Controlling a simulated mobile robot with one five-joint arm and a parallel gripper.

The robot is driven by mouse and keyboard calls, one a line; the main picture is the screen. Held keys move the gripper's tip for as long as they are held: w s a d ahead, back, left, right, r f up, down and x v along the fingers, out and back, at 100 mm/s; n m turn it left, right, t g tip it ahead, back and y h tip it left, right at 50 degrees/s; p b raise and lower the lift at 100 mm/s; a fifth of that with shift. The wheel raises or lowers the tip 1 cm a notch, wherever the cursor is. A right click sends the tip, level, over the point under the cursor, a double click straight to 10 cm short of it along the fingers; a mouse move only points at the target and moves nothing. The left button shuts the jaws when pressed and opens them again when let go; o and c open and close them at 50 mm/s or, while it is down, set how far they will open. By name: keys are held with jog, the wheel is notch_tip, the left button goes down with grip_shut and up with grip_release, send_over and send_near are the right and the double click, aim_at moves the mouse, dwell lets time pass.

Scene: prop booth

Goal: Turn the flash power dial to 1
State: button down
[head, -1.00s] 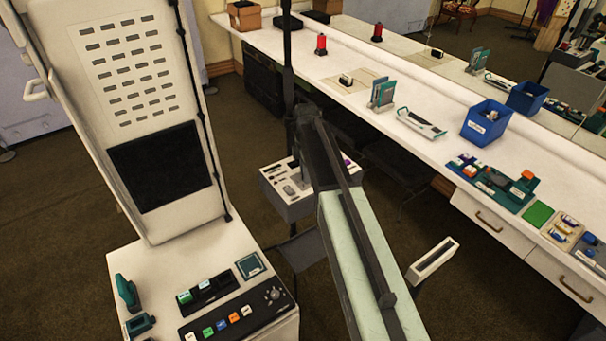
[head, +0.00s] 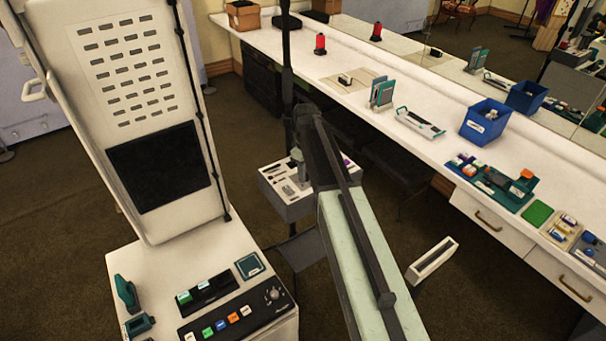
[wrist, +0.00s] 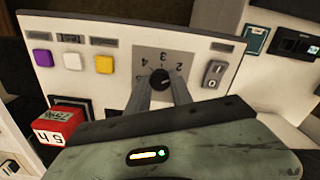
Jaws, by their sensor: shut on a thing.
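The flash power dial (wrist: 160,77) is a round black knob on a grey plate (wrist: 171,62) with numbers that appear upside down in the wrist view. My gripper (wrist: 162,84) is shut on the dial, one finger on either side. Its fingers hide the lower part of the dial, and I cannot tell for sure which number it points at. In the head view the flash unit's pale box (head: 288,207) stands beyond my arm, which hides its right part. A grey-green part of my gripper (head: 299,157) shows above its panel.
The panel also has white, purple and yellow buttons (wrist: 104,64) and a rocker switch (wrist: 214,74). A red block (wrist: 62,128) is at the lower left. The long counter (head: 350,99) is on the right; the booth console (head: 160,268) is on the left.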

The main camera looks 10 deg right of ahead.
jog(key=m, duration=0.4)
jog(key=shift+s+d+m, duration=0.1)
jog(key=shift+s+m, duration=0.05)
jog(key=shift+m, duration=2.05)
jog(key=c, duration=1.1)
grip_release()
jog(key=shift+s+r, duration=0.1)
notch_tip(320, 180, up, 8)
jog(key=p, duration=0.8)
